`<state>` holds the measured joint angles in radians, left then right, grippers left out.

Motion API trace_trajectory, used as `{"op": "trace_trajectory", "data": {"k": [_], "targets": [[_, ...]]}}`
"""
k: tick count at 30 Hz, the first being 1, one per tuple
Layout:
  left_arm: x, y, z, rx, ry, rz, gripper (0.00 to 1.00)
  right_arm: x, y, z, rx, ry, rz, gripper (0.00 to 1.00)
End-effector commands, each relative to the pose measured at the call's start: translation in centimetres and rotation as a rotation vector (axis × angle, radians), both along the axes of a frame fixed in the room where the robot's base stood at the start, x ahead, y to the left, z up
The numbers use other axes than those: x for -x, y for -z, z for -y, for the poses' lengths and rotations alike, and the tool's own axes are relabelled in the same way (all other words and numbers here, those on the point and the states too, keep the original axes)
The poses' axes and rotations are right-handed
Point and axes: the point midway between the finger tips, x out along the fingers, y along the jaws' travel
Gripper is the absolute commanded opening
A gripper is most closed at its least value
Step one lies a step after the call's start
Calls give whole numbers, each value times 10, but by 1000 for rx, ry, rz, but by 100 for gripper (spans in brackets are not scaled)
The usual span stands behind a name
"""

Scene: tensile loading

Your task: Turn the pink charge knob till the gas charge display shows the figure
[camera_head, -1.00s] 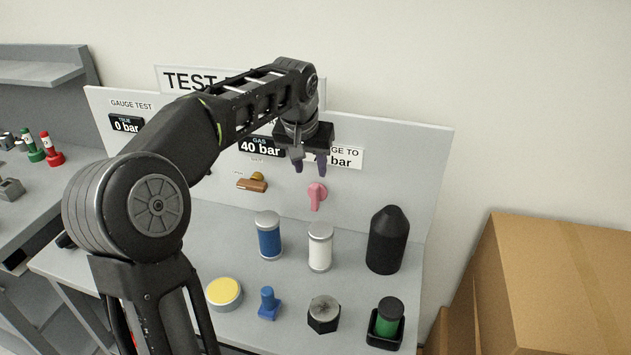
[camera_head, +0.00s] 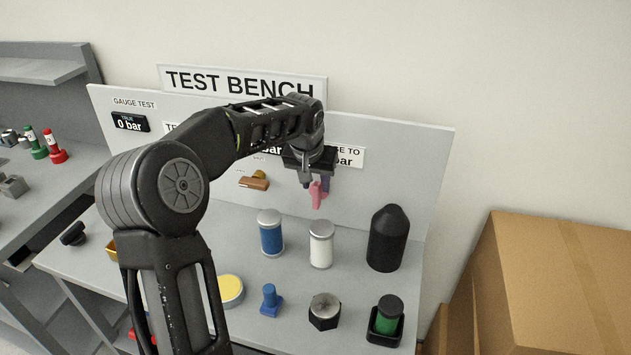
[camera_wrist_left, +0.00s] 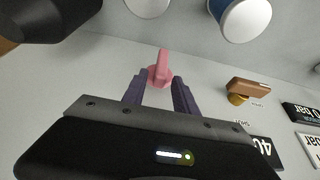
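The pink charge knob (camera_head: 318,196) sticks out from the upright panel, its handle pointing down in the head view. It also shows in the left wrist view (camera_wrist_left: 161,68). My left gripper (camera_head: 315,186) is open in front of the panel, its purple fingers (camera_wrist_left: 159,94) on either side of the knob, with gaps visible in the wrist view. The gas display (camera_head: 270,151) is mostly hidden behind my arm in the head view; "40" shows on a dark display (camera_wrist_left: 265,149) in the wrist view. The charge sign (camera_head: 350,156) is partly covered and its figure hidden. My right gripper is not in view.
A brown-handled valve (camera_head: 254,181) sits left of the knob. Below stand a blue cylinder (camera_head: 271,236), a white cylinder (camera_head: 321,248) and a tall black pointed body (camera_head: 388,238). Smaller parts line the bench front. A cardboard box (camera_head: 560,280) stands at right.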

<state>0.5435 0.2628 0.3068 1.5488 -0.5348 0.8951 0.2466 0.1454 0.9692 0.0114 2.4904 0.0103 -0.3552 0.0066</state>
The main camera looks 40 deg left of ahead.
Motion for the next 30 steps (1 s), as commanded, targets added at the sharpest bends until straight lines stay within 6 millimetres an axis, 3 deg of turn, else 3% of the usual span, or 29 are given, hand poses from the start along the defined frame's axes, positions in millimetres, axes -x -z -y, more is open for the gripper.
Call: {"op": "trace_trajectory", "data": {"k": [12, 30], "targets": [[0, 0, 0, 0, 0, 0, 0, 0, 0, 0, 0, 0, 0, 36], [1, -1, -2, 25, -2, 9, 0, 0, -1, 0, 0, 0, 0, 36]]}}
